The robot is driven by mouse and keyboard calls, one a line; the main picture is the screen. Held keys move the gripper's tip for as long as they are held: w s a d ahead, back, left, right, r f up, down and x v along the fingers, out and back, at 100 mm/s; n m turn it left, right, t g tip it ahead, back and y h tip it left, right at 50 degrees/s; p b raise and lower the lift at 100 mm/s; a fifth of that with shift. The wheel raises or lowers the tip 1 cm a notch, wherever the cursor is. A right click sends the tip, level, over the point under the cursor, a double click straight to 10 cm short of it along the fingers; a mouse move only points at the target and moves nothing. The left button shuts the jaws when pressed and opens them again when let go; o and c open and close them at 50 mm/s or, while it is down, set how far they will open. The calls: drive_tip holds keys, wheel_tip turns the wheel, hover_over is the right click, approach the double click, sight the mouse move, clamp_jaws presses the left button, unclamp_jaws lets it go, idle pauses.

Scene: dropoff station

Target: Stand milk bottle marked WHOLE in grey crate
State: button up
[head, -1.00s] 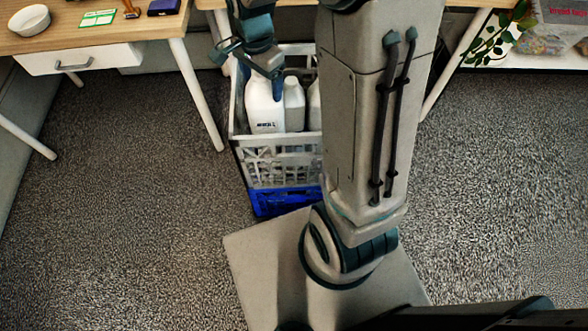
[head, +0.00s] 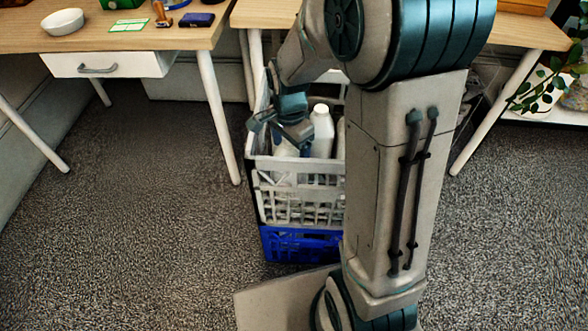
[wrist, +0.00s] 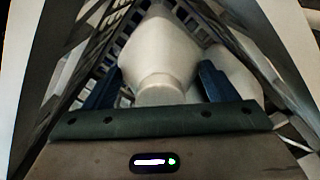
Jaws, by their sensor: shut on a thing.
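My gripper (head: 290,128) reaches down into the grey crate (head: 262,200) and is shut on a white milk bottle (head: 284,150). In the head view the gripper and the crate's front wall hide most of this bottle. In the wrist view the bottle (wrist: 158,50) sits between the two blue fingers (wrist: 160,84), its neck toward the camera and crate walls around it. It looks about upright. Its label is not visible now, and I cannot tell whether its base touches the crate floor.
Another white bottle (head: 321,132) stands in the crate right of the held one, close beside it. My arm hides the crate's right part. The grey crate sits on a blue crate (head: 300,243). Desks stand behind; a white bowl (head: 63,22) is on the left one.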

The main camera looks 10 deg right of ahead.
wheel_tip(320, 180, down, 5)
drive_tip(key=shift+f+b, duration=0.1)
drive_tip(key=shift+b, duration=1)
drive_tip(key=o, duration=1.2)
wheel_tip(320, 180, up, 12)
drive_tip(key=p, duration=0.5)
